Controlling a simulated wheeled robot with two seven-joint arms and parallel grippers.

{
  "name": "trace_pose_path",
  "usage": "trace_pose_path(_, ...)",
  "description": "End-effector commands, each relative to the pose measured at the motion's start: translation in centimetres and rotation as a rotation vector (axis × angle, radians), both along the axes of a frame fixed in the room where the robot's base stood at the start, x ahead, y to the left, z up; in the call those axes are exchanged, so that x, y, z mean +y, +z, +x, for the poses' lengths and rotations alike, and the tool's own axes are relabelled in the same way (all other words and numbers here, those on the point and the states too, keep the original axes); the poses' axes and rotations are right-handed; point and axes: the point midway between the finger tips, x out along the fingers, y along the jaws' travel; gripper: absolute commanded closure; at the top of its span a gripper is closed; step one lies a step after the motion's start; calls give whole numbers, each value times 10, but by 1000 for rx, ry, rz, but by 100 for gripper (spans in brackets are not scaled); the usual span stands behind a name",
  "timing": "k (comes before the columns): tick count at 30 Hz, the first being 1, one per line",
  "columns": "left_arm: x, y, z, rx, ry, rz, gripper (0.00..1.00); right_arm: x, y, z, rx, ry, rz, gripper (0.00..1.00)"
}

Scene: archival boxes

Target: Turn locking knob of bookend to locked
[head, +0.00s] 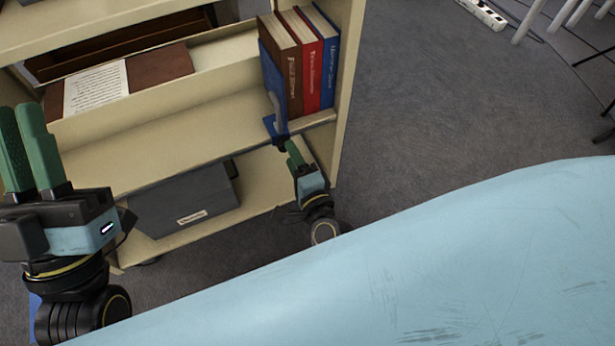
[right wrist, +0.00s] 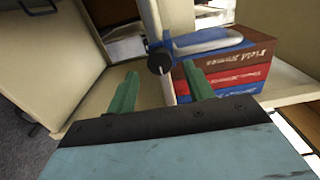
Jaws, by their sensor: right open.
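The blue bookend (head: 270,88) stands upright on the cart's middle shelf, against the left side of the books. Its dark locking knob (head: 281,144) sits at the shelf's front edge; in the right wrist view the knob (right wrist: 160,59) shows as a round black piece below the blue bookend (right wrist: 208,41). My right gripper (head: 293,152) is open at the knob. In the right wrist view its green fingertips (right wrist: 160,79) lie on either side of the knob, with no clear contact. My left gripper (head: 19,108) is raised at the far left, away from the bookend, its fingers close together.
Brown, red and blue books (head: 303,62) stand between the bookend and the cart's right end panel (head: 348,80). A grey box (head: 185,200) sits on the lower shelf. A paper sheet (head: 95,88) lies higher up. Open carpet (head: 440,110) is to the right.

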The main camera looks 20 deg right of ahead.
Motion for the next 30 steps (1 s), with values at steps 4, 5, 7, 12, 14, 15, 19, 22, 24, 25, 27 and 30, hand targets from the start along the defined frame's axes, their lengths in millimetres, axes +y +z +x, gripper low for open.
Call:
trace_pose_path(4,-3,-1,11,115,-1,35,85,-1,2,-36,6,2,0,48)
trace_pose_path(5,-3,-3,13,137,0,42,85,-1,2,-43,5,2,-1,48)
trace_pose_path(7,-4,-7,17,190,-1,58,85,-2,2,-59,5,1,0,48)
trace_pose_path(12,-6,-16,24,293,-1,89,85,-3,2,-90,3,1,1,48)
trace_pose_path(14,-7,-18,25,319,-1,97,85,-3,1,-98,3,1,0,48)
trace_pose_path(15,-7,-20,26,331,-1,101,85,-4,1,-102,2,0,1,48)
trace_pose_path(19,-7,-23,28,356,-1,109,85,-4,1,-110,2,1,2,48)
trace_pose_path(22,-7,-24,28,362,-1,110,85,-4,1,-111,0,1,2,48)
trace_pose_path(24,-7,-24,28,362,-1,110,85,-4,0,-111,0,0,2,48)
trace_pose_path(25,-7,-24,28,362,-1,110,85,-4,0,-111,0,0,2,48)
trace_pose_path(27,-7,-24,28,361,-1,110,85,-4,0,-111,0,0,2,48)
trace_pose_path(30,-7,-24,28,361,-1,110,85,-4,0,-111,1,0,2,48)
